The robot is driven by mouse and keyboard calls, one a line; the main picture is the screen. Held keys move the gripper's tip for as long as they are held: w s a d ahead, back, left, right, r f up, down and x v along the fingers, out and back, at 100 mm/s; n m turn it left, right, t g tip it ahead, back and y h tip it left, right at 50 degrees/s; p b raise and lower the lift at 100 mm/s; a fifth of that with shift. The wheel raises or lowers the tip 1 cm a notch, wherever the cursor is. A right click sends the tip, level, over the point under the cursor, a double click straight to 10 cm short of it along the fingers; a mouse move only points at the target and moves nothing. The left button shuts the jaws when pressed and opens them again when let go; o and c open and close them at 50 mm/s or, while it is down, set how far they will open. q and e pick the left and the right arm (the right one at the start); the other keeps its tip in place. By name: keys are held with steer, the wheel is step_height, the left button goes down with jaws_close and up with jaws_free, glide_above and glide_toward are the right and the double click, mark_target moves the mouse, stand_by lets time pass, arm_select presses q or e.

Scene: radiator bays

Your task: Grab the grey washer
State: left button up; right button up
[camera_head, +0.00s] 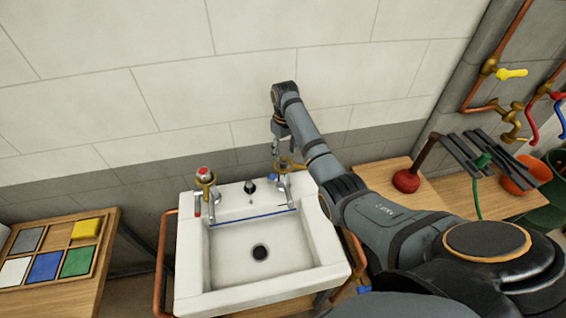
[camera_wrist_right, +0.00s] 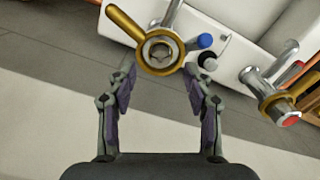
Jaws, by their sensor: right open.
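The right tap of the sink has a brass handle (camera_wrist_right: 140,28) with a dull grey round piece (camera_wrist_right: 160,52) at its centre. I cannot tell whether this grey piece is the washer, and no loose grey washer is clearly visible. My right gripper (camera_head: 281,148) is above the right tap, fingers pointing down. In the right wrist view it is open (camera_wrist_right: 160,78), with the tap handle just beyond and partly between its fingertips, and nothing held. A blue-ended silver piece (camera_wrist_right: 203,41) is beside the tap. My left gripper is out of view.
The white sink (camera_head: 200,290) holds a second, red-topped tap (camera_head: 204,182) and a black knob (camera_head: 250,187). A tray (camera_head: 88,225) of coloured squares is at left. A red plunger (camera_head: 407,181) and an orange bowl (camera_head: 522,178) are at right. Copper pipes (camera_head: 475,85) run up the wall.

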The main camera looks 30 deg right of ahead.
mark_target(284, 162)
steer(key=shift+w+f+p, duration=0.15)
steer(key=shift+f+p, duration=0.55)
steer(key=shift+f, duration=0.15)
step_height(284, 162, down, 3)
steer(key=shift+a+f, duration=0.1)
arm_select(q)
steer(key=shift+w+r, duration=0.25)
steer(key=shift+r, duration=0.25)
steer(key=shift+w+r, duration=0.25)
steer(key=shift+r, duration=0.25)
arm_select(e)
steer(key=c, duration=0.9)
